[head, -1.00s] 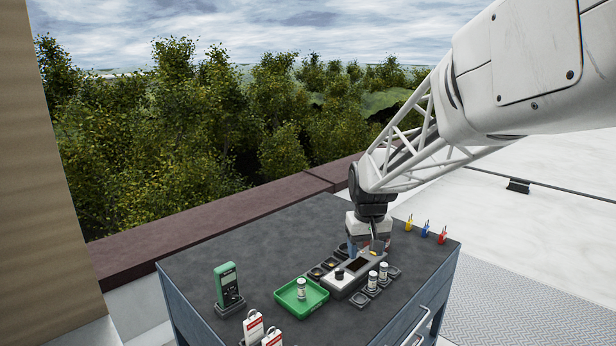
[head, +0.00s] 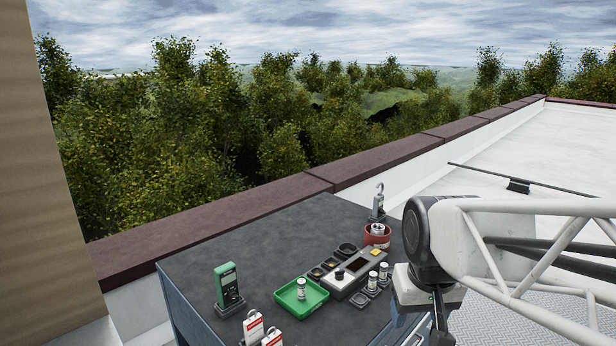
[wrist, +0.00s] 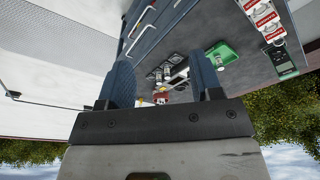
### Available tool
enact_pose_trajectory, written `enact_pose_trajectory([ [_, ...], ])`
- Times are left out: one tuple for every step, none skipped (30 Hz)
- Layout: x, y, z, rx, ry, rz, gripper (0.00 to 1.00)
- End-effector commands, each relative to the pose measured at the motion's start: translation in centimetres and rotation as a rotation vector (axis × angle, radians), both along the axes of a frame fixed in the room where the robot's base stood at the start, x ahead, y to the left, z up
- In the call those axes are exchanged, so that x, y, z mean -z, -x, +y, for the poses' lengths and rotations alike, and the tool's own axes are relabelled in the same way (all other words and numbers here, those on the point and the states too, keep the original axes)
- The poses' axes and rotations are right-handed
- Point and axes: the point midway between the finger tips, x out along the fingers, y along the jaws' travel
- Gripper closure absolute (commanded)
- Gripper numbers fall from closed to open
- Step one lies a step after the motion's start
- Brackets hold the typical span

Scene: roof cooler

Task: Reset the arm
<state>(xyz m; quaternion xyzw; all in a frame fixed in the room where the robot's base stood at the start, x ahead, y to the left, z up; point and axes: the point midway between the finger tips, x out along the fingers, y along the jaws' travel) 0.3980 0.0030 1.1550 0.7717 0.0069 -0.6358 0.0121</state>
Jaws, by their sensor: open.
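My gripper (wrist: 163,85) is open in the wrist view, its two blue-grey fingers apart with nothing held between them. In the head view my arm is at the right, over and beyond the right edge of the dark cabinet top (head: 235,245). The gripper's fingers are cut off or hidden at the bottom there. The wrist view looks back at the cabinet from the side, with the green tray (wrist: 222,54) seen past the right finger.
The cabinet top holds a green tray with a small jar (head: 301,288), a grey device (head: 352,275), a green meter (head: 228,285), red-white tags (head: 253,328) and a red pot (head: 377,236) near a hooked grey object (head: 378,203). A parapet (head: 350,171) runs behind. Roof floor lies right.

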Motion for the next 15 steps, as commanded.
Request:
enact_pose_trajectory([
  [0.1, 1.4, -0.1, 0.007, -0.001, -0.008, 0.41],
  [0.1, 2.1, -0.2, 0.011, 0.000, -0.013, 0.41],
  [0.3, 3.0, -0.3, 0.017, -0.002, -0.016, 0.41],
  [0.5, 3.7, -0.4, 0.021, -0.002, -0.019, 0.41],
  [0.6, 4.3, -0.4, 0.024, -0.002, -0.022, 0.41],
  [0.8, 5.1, -0.5, 0.029, -0.002, -0.025, 0.41],
  [0.9, 5.6, -0.5, 0.032, -0.003, -0.028, 0.41],
  [1.0, 6.0, -0.6, 0.034, -0.003, -0.030, 0.41],
  [1.2, 6.6, -0.6, 0.038, -0.003, -0.032, 0.41],
  [1.3, 7.0, -0.6, 0.040, -0.004, -0.034, 0.41],
  [1.3, 7.3, -0.6, 0.041, -0.004, -0.036, 0.41],
  [1.4, 7.6, -0.7, 0.043, -0.004, -0.038, 0.41],
  [1.5, 7.8, -0.7, 0.044, -0.004, -0.038, 0.41],
  [1.5, 8.0, -0.7, 0.045, -0.004, -0.039, 0.41],
  [1.6, 8.1, -0.7, 0.046, -0.004, -0.039, 0.41],
])
